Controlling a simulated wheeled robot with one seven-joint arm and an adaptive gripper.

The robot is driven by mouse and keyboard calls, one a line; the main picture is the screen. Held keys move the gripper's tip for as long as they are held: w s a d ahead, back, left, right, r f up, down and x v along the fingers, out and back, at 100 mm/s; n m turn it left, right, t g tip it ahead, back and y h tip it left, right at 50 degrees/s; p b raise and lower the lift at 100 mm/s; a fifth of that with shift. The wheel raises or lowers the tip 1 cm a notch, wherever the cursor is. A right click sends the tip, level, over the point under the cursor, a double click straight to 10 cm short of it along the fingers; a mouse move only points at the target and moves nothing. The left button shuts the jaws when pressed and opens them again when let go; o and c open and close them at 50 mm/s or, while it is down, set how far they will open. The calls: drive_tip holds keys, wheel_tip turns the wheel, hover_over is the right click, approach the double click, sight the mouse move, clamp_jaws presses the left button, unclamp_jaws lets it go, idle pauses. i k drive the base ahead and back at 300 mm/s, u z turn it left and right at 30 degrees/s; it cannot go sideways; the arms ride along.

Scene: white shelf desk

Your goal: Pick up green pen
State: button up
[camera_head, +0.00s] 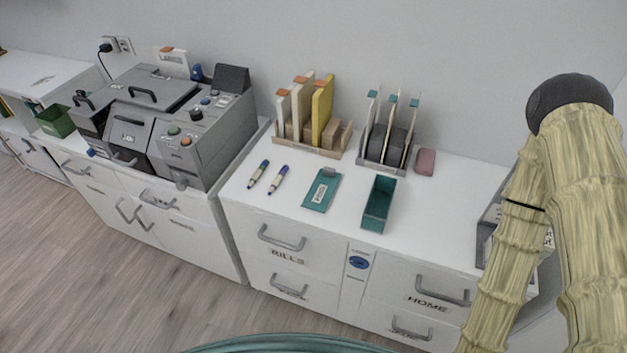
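Two pens lie side by side on the white desk top (340,222), left of a teal clipboard-like piece (322,190). The left pen (258,174) looks green at its upper end, with a pale middle. The right pen (278,179) has blue-purple ends and a pale middle. A narrow gap separates them, and both tilt slightly to the right at the top. My arm stands at the right side of the picture, well away from the pens. My gripper is not in view.
A teal open tray (379,204) lies right of the clipboard-like piece. File racks (308,115) (388,140) and a pink block (425,161) stand behind. A large grey machine (165,125) is on the left. Desk space in front of the pens is clear.

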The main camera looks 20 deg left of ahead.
sight(253, 179)
drive_tip(key=u, duration=2.4)
drive_tip(key=k, duration=0.7)
drive_tip(key=z, duration=0.85)
drive_tip(key=i, duration=0.45)
drive_tip(key=u, duration=0.05)
